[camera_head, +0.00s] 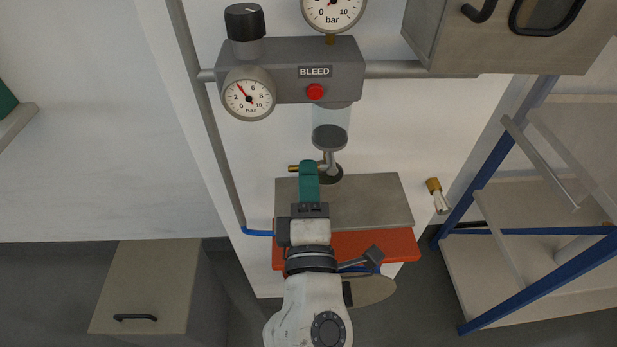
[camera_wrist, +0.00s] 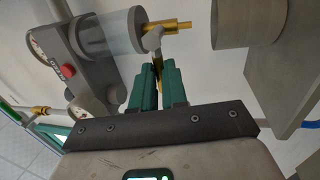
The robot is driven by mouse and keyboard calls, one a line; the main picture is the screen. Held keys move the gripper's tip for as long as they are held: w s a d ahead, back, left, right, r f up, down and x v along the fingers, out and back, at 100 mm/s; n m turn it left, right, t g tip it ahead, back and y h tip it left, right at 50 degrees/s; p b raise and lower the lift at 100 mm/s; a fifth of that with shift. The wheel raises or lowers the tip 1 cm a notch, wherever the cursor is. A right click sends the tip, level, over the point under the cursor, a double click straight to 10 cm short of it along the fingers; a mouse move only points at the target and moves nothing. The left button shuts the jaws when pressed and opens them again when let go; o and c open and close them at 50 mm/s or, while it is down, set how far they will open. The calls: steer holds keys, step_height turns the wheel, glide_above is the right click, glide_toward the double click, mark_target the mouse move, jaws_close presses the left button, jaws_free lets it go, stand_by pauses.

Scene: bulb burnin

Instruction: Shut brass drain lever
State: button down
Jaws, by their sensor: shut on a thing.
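My gripper (camera_head: 308,168) has green fingers and is at the drain fitting below the clear bowl (camera_head: 330,117) of the BLEED unit. In the wrist view, my gripper (camera_wrist: 158,78) is shut on the narrow brass lever (camera_wrist: 157,66), which runs from a small grey valve body (camera_wrist: 153,40) in between the fingers. A brass fitting (camera_wrist: 176,24) sticks out crosswise above the fingertips. In the head view, a brass end (camera_head: 293,168) shows just left of the fingers; the gripped part of the lever is hidden behind them.
The grey BLEED block (camera_head: 290,62) has a black knob (camera_head: 244,20), a red button (camera_head: 316,91) and gauges. A grey cabinet (camera_head: 440,40) is upper right, and a blue-framed rack (camera_head: 500,180) stands right.

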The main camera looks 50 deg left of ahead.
steer(key=shift+s+f, duration=0.1)
steer(key=c, duration=1.2)
jaws_free()
steer(key=shift+o, duration=0.2)
steer(key=b+v, duration=0.1)
steer(key=v, duration=0.9)
steer(key=shift+s+d, duration=0.25)
steer(key=shift+f, duration=0.1)
